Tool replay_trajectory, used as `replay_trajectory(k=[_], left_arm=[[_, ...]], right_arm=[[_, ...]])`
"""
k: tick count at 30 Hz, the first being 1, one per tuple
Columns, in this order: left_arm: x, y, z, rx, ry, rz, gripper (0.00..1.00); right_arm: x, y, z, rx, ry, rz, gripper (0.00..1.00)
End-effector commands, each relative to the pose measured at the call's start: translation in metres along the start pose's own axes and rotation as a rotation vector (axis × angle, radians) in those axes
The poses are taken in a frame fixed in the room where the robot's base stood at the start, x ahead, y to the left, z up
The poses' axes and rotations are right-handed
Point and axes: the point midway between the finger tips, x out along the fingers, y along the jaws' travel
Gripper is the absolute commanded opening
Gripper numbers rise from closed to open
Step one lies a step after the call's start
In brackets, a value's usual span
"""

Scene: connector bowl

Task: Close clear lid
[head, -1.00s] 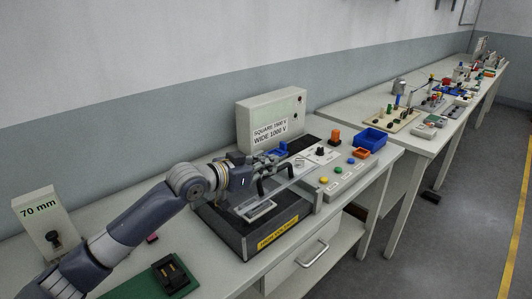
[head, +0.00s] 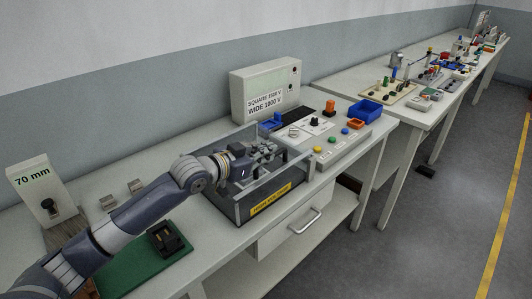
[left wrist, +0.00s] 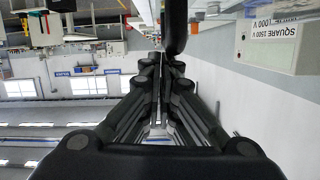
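The clear-walled box (head: 234,207) has a dark frame and a yellow label (head: 270,198) on its front, and stands on the near bench. Clear panels show at its rim and back; I cannot tell which is the lid or how far it is open. My left gripper (head: 268,154) is over the box opening, with its fingers pointing right. It hides part of the inside. In the left wrist view, the two fingers (left wrist: 164,62) lie close together with nothing seen between them. A dark rounded shape stands near their tips, unclear what. My right gripper is out of view.
A tester (head: 265,92) marked "1000 V" stands behind the box. A panel with coloured buttons (head: 330,140) and a blue bin (head: 365,110) are to its right. A green board (head: 145,268) and a 70 mm block (head: 42,190) are at the left.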

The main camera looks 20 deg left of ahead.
Motion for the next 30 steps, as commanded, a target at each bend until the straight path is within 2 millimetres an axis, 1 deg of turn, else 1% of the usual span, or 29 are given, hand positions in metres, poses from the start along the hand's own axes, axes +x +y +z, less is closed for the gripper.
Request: replay_trajectory(k=[1,2,7,17,18,24,30], left_arm=[[0.001,0.001,0.005,-0.003,-0.011,0.002,0.00],[0.001,0.001,0.005,-0.003,-0.011,0.002,0.00],[-0.001,0.000,-0.004,-0.003,-0.011,0.002,0.00],[-0.006,-0.004,-0.049,-0.001,-0.001,-0.003,0.00],[-0.015,-0.003,-0.035,0.003,-0.006,-0.004,0.00],[-0.056,-0.001,-0.035,0.004,-0.005,-0.002,0.00],[-0.085,-0.001,-0.036,0.002,-0.005,-0.004,0.00]], right_arm=[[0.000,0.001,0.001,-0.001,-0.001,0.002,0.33],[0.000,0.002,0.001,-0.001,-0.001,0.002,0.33],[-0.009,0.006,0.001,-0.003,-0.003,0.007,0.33],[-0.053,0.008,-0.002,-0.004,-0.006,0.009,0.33],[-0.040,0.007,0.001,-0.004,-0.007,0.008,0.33],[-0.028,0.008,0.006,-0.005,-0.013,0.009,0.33],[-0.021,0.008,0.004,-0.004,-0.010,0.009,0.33]])
